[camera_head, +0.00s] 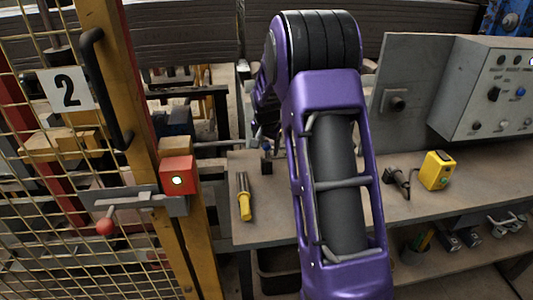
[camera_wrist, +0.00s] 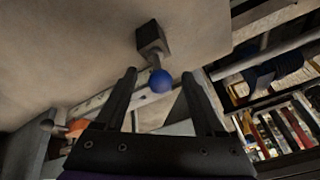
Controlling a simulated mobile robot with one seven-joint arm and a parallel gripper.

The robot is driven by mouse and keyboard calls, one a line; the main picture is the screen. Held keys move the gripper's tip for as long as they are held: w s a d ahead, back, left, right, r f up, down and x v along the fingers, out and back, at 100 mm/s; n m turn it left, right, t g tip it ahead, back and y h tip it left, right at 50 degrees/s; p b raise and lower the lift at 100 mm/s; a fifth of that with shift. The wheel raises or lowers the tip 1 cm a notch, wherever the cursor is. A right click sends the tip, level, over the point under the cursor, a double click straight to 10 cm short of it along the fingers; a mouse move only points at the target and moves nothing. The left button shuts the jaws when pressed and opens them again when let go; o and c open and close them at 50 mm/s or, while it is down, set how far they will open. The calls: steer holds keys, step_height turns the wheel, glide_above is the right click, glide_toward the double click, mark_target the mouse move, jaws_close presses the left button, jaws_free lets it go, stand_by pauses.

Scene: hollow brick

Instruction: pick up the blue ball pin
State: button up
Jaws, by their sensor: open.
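The blue ball pin shows in the wrist view as a round blue ball (camera_wrist: 160,81) with a dark square block (camera_wrist: 151,38) adjoining it, against the pale tabletop. My gripper (camera_wrist: 159,77) is open, and its two dark fingers point toward the pin. The ball appears between the fingertips in the picture; I cannot tell how far beyond them it is. No contact is visible. In the head view, a small dark blue item (camera_head: 266,160) stands near the left end of the workbench, beside my purple arm. My gripper cannot be made out clearly there.
The workbench (camera_head: 285,226) carries a yellow-handled screwdriver (camera_head: 244,198) at left and a yellow box (camera_head: 437,170) at right. A grey control box (camera_head: 487,88) stands at the back right. A mesh gate (camera_head: 70,190) with a red-ended lever (camera_head: 107,226) borders the left.

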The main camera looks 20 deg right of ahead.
steer(key=shift+w+f, duration=0.2)
steer(key=shift+f, duration=0.2)
steer(key=shift+c, duration=0.2)
jaws_close()
